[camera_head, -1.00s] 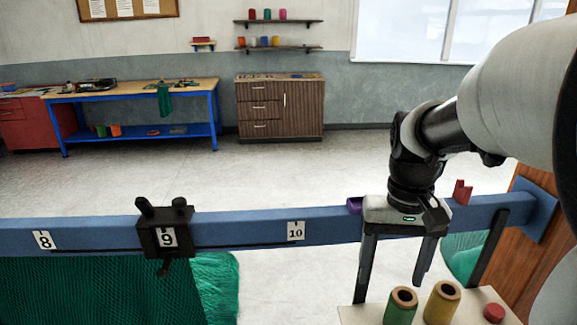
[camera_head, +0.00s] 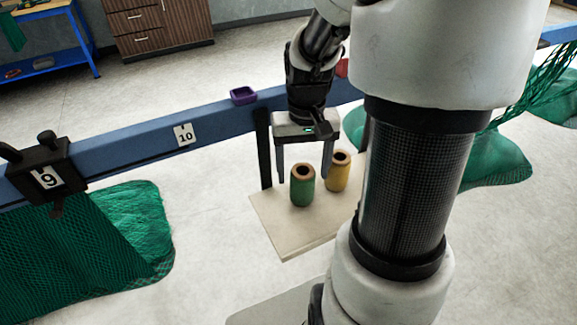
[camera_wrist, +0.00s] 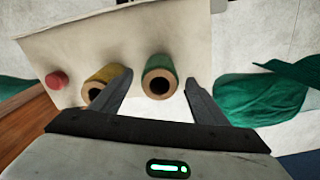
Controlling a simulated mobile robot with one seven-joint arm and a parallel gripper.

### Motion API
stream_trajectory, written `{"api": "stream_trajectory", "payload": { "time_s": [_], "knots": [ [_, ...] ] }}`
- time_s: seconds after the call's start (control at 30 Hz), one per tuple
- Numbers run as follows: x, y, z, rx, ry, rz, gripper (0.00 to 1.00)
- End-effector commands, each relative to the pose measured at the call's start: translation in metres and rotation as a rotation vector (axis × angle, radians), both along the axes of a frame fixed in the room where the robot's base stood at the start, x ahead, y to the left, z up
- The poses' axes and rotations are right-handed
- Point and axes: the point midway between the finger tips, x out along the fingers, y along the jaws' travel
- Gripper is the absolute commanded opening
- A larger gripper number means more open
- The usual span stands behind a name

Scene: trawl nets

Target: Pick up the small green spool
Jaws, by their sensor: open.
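The small green spool (camera_head: 302,190) stands upright on a pale board, its tan top and dark hole showing. My gripper (camera_head: 304,178) is open and empty, pointing down at the spool, one finger on each side of it in the picture. In the wrist view the green spool (camera_wrist: 161,70) shows between the two fingertips (camera_wrist: 159,77). I cannot tell whether the tips are level with the spool or above it. A yellow spool (camera_head: 338,175) stands just right of the green one; in the wrist view the left finger partly covers the yellow spool (camera_wrist: 100,84).
The pale board (camera_head: 285,240) sits beside the blue rail (camera_head: 150,142). A red round thing (camera_wrist: 57,80) is on the board beyond the yellow spool. A purple tray (camera_head: 243,95) sits on the rail. Green netting (camera_head: 140,220) hangs at left, with more at right.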

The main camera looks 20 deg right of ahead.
Motion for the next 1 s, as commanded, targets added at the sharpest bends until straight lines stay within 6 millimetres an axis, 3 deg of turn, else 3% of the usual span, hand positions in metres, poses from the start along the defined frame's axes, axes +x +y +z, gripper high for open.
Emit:
{"api": "stream_trajectory", "payload": {
  "time_s": [0.4, 0.7, 1.0],
  "knots": [
    [0.002, -0.001, -0.049, 0.001, 0.002, 0.0, 0.68],
    [0.003, -0.001, -0.054, 0.0, 0.0, 0.0, 0.68],
    [0.003, -0.001, -0.053, 0.0, -0.001, 0.0, 0.21]
  ]
}}
